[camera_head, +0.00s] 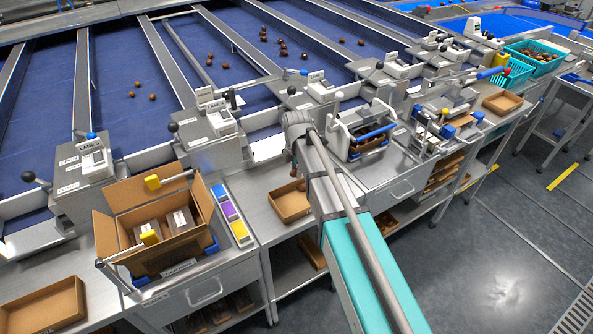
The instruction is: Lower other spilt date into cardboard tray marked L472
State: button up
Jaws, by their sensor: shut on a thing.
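A shallow cardboard tray (278,209) sits on the steel bench just left of my arm, which hides its right part. I cannot read a mark on it. Two more open cardboard trays stand on the bench, one at the lower left (77,302) and one at the right (502,112). I cannot tell which tray is L472. My arm reaches up across the middle to a grey wrist joint. I cannot pick out the spilt date.
Loose dates (283,47) lie on the blue belts behind the bench. An open carton (187,245) with packs stands left of the tray, beside a strip of coloured blocks (230,210). A weighing-like machine with a blue handle (378,132) stands close right of my arm. Teal crates (533,68) stand far right.

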jog(key=shift+f+b, duration=0.8)
jog(key=shift+f, duration=0.1)
jog(key=shift+f+b, duration=0.8)
dwell(1.2)
jog(key=o, duration=0.8)
jog(key=shift+r, duration=0.25)
